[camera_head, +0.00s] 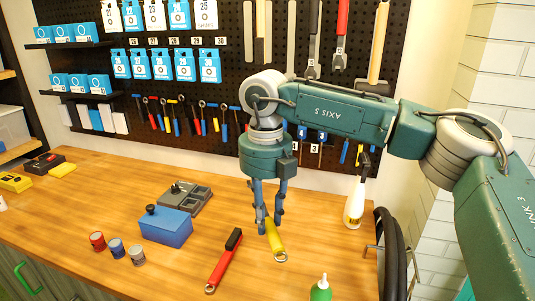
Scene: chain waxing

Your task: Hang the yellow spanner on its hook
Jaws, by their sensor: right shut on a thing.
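The yellow spanner (275,241) is upright-tilted between the fingers of my right gripper (267,222), with its ring end pointing down toward the wooden worktop (180,270). The gripper points down and is shut on the spanner's upper part. I cannot tell whether the ring end touches the worktop. The black pegboard (240,60) behind carries several hooks with tools; which hook belongs to the yellow spanner cannot be told, and my right arm hides part of the board. My left gripper is not in view.
A red-handled tool (222,262) lies left of the gripper. A blue box (165,226), a grey tray (196,194) and small tins (116,248) stand further left. A white bottle (355,203), a green bottle (320,289) and a black tyre (391,250) are at the right.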

